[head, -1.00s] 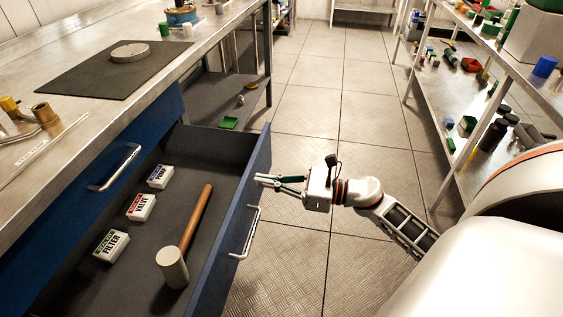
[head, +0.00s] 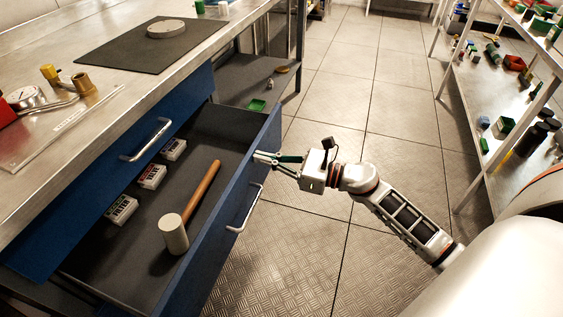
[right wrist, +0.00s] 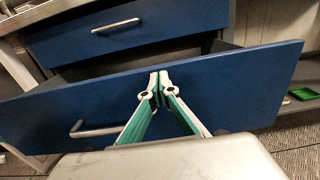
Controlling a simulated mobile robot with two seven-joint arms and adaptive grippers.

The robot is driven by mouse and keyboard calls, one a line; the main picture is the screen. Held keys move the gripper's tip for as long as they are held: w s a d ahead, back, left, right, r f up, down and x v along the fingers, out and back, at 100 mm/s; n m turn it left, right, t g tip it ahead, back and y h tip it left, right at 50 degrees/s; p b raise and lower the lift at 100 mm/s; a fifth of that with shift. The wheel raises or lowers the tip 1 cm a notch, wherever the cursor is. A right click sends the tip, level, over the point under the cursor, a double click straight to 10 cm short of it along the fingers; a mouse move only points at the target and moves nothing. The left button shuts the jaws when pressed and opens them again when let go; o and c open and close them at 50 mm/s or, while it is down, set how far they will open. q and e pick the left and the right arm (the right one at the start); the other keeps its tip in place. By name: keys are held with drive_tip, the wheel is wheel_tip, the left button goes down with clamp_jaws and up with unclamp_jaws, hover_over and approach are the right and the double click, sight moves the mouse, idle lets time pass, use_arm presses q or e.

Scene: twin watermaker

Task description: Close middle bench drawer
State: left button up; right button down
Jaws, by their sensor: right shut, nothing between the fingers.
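The blue middle bench drawer (head: 222,228) stands open in the head view. Inside it lie a mallet (head: 196,200) with a wooden handle and several small labelled boxes (head: 152,176). My right gripper (head: 258,158) is shut and empty, with its fingertips at the drawer front, beyond the far end of the bar handle (head: 245,208). In the right wrist view the shut fingertips (right wrist: 158,80) are against or very near the blue front (right wrist: 225,90), to the right of the handle (right wrist: 95,130); exact contact cannot be told. My left gripper is not in view.
A closed blue drawer with a handle (head: 146,140) is above, under the metal bench top (head: 215,38). The bench top carries a dark mat (head: 125,52) and fittings. A loaded shelf (head: 480,150) stands at the right. The tiled floor between is clear.

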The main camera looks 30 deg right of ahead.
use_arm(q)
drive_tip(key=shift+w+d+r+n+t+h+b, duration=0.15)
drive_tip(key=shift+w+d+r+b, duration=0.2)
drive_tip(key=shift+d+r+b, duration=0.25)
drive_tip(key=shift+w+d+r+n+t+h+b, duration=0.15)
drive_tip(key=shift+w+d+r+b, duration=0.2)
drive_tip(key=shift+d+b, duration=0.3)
use_arm(e)
drive_tip(key=x, duration=2.3)
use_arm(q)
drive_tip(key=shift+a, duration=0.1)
use_arm(e)
drive_tip(key=shift+w+r, duration=0.1)
drive_tip(key=shift+r, duration=0.15)
